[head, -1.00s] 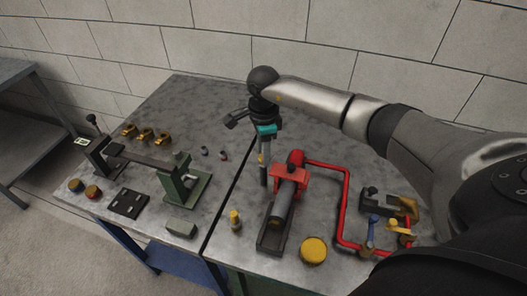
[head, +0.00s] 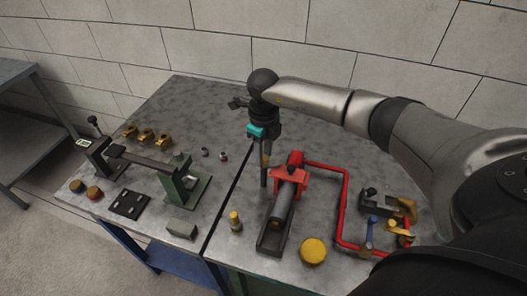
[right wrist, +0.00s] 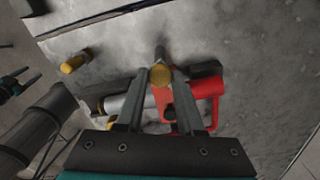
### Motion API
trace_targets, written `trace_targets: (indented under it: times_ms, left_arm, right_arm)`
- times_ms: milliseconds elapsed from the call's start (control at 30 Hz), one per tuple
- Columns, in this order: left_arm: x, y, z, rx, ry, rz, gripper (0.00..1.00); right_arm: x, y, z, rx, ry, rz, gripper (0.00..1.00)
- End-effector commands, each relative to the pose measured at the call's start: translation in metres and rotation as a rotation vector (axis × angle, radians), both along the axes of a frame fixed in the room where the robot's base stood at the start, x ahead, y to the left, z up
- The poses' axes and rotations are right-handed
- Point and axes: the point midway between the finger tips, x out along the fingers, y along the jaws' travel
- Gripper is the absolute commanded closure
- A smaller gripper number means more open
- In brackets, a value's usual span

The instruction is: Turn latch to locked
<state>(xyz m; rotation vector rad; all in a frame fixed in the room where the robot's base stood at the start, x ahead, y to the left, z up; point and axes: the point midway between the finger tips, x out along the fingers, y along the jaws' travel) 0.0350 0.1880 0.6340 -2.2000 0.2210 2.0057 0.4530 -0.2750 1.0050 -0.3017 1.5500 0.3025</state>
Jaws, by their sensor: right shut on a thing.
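My right gripper (head: 264,180) points down at the back of the right-hand table, just left of the red clamp (head: 289,174). In the right wrist view its fingers (right wrist: 161,82) are shut on a yellow-tipped handle (right wrist: 160,75), which stands between the fingertips. In the head view the fingers hide most of this handle, and I cannot tell its exact turn angle or any lock mark. The red clamp body also shows in the right wrist view (right wrist: 206,112), right of and behind the fingers.
A red pipe (head: 345,205) runs right of the clamp. A yellow round cap (head: 313,250) and a small yellow-topped post (head: 235,220) stand near the front. A green fixture (head: 185,183) and several brass fittings are on the left table.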

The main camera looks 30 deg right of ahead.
Motion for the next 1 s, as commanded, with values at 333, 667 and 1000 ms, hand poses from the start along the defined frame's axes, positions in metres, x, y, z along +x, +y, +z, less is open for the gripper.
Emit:
trace_targets:
  times_ms: [333,667,1000]
  left_arm:
    - [0.000,0.000,0.009,0.000,0.000,0.000,0.34]
    - [0.000,0.000,0.013,0.000,0.000,0.001,0.34]
    - [0.000,0.000,0.014,0.000,0.000,0.001,0.34]
  right_arm:
    - [0.001,-0.001,0.002,-0.001,-0.001,-0.289,1.00]
    - [0.001,0.000,0.001,0.000,-0.002,-0.442,1.00]
    - [0.001,0.000,0.001,0.000,-0.002,-0.482,1.00]
